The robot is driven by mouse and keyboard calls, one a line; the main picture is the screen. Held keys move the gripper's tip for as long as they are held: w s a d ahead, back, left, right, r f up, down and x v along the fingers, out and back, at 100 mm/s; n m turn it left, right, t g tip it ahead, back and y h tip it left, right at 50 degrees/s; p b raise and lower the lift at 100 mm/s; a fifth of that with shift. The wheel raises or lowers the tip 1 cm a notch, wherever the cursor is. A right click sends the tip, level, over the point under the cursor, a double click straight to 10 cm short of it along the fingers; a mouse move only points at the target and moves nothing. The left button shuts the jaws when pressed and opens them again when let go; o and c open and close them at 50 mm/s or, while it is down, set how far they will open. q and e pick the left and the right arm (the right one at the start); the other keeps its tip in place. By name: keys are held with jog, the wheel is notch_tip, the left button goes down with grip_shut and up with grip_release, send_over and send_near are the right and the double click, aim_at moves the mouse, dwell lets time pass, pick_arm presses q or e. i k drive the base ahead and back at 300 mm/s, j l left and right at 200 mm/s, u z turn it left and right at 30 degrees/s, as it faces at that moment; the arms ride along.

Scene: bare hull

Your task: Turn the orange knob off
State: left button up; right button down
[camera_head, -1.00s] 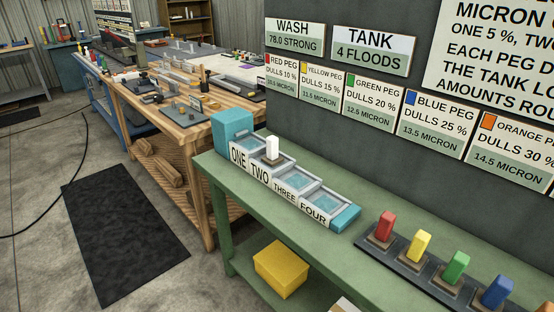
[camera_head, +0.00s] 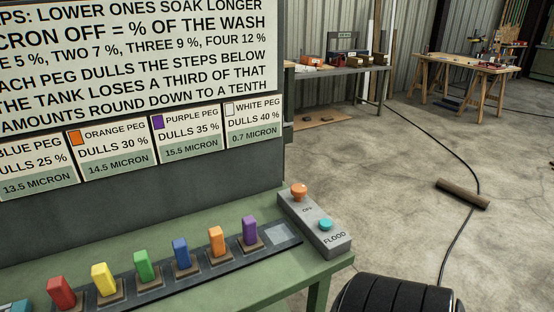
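The orange knob (camera_head: 299,191) stands on the far end of a grey control box (camera_head: 318,226) at the right end of the green bench. The word OFF is printed on the box just below the knob. A teal button (camera_head: 326,224) sits nearer the front, with FLOOD lettered beside it. Which way the knob is turned is too small to tell. Neither of my grippers is in view, and nothing touches the knob.
A dark rack (camera_head: 200,267) of red, yellow, green, blue, orange and purple pegs runs along the green bench (camera_head: 255,285) left of the box. A sign board (camera_head: 110,75) rises behind. A black ribbed rounded shape is at the bottom right.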

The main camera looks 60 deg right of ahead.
aim_at(299, 190)
jog(key=k+z, duration=0.15)
jog(key=z, duration=1.85)
